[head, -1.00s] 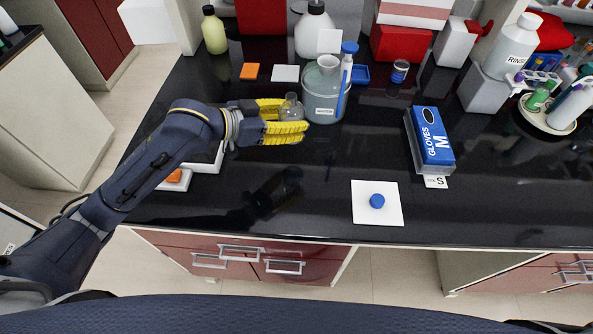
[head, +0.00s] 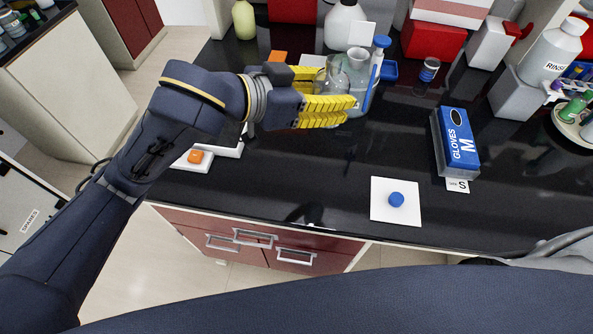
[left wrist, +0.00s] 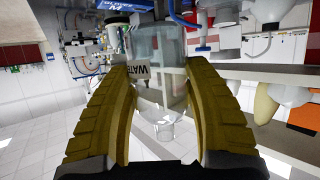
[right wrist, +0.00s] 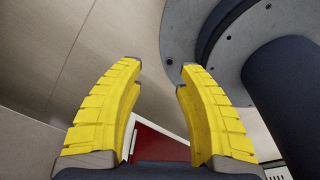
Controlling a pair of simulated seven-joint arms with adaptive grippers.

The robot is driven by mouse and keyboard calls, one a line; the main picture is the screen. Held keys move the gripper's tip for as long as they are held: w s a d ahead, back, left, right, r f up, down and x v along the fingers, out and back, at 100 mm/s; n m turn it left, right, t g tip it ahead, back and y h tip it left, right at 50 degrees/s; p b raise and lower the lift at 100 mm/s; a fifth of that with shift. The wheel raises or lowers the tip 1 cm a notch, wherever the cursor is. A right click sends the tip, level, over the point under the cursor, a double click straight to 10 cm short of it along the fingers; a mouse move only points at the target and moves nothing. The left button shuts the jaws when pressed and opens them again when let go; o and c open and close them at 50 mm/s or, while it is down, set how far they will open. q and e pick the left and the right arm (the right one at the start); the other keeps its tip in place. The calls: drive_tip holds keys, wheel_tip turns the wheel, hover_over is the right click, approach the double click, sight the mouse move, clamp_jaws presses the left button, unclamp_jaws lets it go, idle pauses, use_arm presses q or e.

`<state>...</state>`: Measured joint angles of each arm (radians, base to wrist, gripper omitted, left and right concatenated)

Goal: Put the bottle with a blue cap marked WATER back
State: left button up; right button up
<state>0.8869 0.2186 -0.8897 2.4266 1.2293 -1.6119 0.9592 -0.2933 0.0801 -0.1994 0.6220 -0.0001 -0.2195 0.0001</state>
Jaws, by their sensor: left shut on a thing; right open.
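My left gripper (head: 350,110) is shut on a clear glass bottle (head: 333,97), next to a clear vessel with a wide round neck (head: 357,60) at the back of the bench. In the left wrist view the clear bottle (left wrist: 160,45) lies between the yellow fingers (left wrist: 165,95), with part of a label reading "WATE" beside one finger. No cap shows on it; how far it is tilted is hard to tell. A blue cap (head: 396,199) lies on a white square mat (head: 381,210) at the front. My right gripper (right wrist: 158,75) is open and empty.
A blue glove box (head: 460,139) stands right of centre. A blue-handled tool (head: 376,68) stands by the wide-necked vessel. A RINSE bottle (head: 549,50) and a tube rack are at the right. White trays (head: 190,163) lie at the left. The bench's middle is clear.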

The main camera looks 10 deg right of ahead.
use_arm(q)
drive_tip(key=shift+w+a+f+n+t, duration=0.2)
drive_tip(key=shift+w+a+n+t, duration=0.1)
drive_tip(key=shift+a+t, duration=0.1)
drive_tip(key=shift+f, duration=0.3)
wheel_tip(320, 180, down, 20)
drive_tip(key=shift+w+r, duration=0.1)
drive_tip(key=shift+r, duration=0.15)
drive_tip(key=shift+f, duration=0.1)
drive_tip(key=o, duration=1.4)
drive_tip(key=shift+f, duration=0.1)
drive_tip(key=shift+o, duration=0.2)
